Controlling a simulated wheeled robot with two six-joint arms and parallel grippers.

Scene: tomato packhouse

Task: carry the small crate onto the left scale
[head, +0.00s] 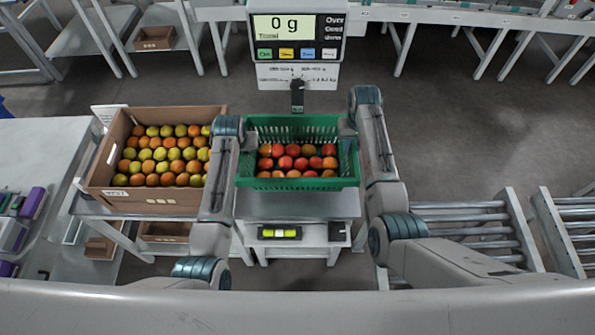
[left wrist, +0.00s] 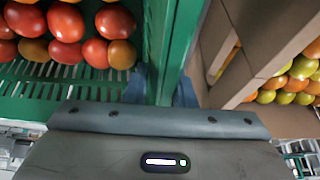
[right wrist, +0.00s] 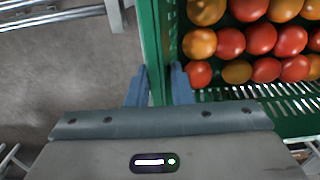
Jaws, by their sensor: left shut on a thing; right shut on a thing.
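The small green crate (head: 297,183) holds red and orange tomatoes and looks level in the head view. My left gripper (head: 242,138) is shut on its left wall, and my right gripper (head: 347,138) is shut on its right wall. The wrist views show the fingers straddling the crate wall, left (left wrist: 180,45) and right (right wrist: 150,40). A scale's grey platform (head: 297,207) shows below and in front of the crate, and its display (head: 293,27) reads 0 g. The gap between crate bottom and platform is hidden.
A brown box (head: 150,197) of yellow and orange tomatoes stands close left of the crate, near my left arm. Roller conveyors (head: 460,218) lie at the right. A pale table (head: 50,150) is at far left. Open floor (head: 480,120) lies at the back right.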

